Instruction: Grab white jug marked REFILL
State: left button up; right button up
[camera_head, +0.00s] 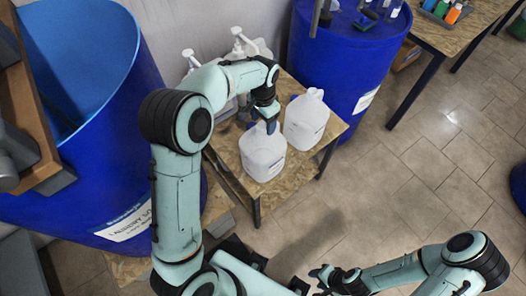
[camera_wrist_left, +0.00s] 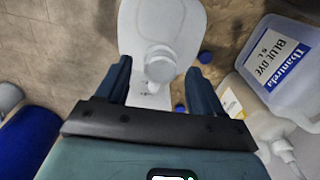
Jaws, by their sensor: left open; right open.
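Two white jugs stand on a small wooden table in the head view: a nearer one (camera_head: 262,158) and another (camera_head: 305,122) just behind it to the right. I cannot read REFILL on either. My left gripper (camera_head: 267,122) is open, above the top of the nearer jug. In the left wrist view, a white jug (camera_wrist_left: 185,25) with a white cap (camera_wrist_left: 160,66) lies ahead, the cap between the open fingers and apart from both. My right gripper (camera_head: 322,279) is open and empty at the bottom of the head view, away from the jugs.
Pump-topped jugs (camera_head: 243,45) stand at the table's back. Large blue drums (camera_head: 95,150) flank the table (camera_head: 325,142).

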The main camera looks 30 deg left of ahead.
aim_at(263, 147)
pick_arm(q)
jog(key=shift+f, duration=1.45)
grip_shut()
jog(key=shift+r, duration=0.1)
